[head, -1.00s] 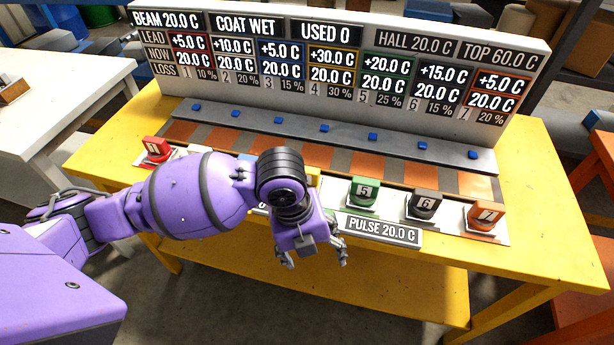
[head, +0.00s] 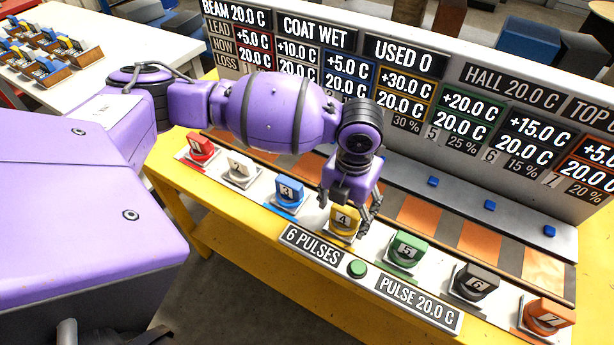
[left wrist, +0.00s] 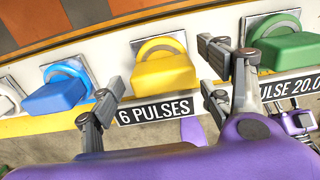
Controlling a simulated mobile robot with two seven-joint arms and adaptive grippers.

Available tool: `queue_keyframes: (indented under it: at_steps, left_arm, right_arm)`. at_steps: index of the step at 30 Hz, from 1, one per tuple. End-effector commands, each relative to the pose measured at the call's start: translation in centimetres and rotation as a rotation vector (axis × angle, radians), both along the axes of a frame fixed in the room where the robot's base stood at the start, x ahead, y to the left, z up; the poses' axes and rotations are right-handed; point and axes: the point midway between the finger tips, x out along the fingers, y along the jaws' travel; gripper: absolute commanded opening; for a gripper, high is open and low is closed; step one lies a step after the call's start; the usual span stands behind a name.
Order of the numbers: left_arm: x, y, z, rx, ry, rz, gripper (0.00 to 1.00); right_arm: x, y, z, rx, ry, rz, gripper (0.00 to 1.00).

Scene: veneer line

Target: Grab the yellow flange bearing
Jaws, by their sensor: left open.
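The yellow flange bearing (head: 343,222), marked 4, sits on a square plate in the row at the front of the yellow bench. In the left wrist view the yellow bearing (left wrist: 164,78) lies ahead, between the two finger pairs. My left gripper (head: 349,215) is open and empty, right over and behind the bearing in the head view, hiding part of it. In the left wrist view the left gripper (left wrist: 160,100) has its fingers spread to either side of the bearing, with no clear contact.
Neighbours are the blue 3 (head: 289,193) on the left and the green 5 (head: 407,249) on the right. A green button (head: 357,268) sits between the labels "6 PULSES" and "PULSE 20.0 C". The display board (head: 440,90) rises behind. A white table (head: 110,50) stands at the back left.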

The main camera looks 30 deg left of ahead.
Motion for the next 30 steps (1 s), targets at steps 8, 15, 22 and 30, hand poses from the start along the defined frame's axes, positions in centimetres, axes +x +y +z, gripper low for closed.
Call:
queue_keyframes:
  at_steps: [8,15,22,30]
  left_arm:
    - [0.1,0.0,-2.5,0.0,-0.004,0.0,0.71]
    - [0.2,0.0,-2.4,0.0,-0.005,0.0,0.63]
    - [0.2,0.0,-2.4,0.0,-0.005,0.0,0.33]
    - [0.3,0.0,-2.3,0.0,-0.007,-0.001,0.09]
  right_arm:
    - [2.1,0.2,1.1,0.0,-0.039,0.012,0.4]
    - [1.7,0.2,0.9,-0.001,-0.031,0.012,0.4]
    - [0.7,0.0,0.6,-0.001,-0.016,0.008,0.4]
    - [0.7,0.1,0.5,0.0,-0.014,0.006,0.4]
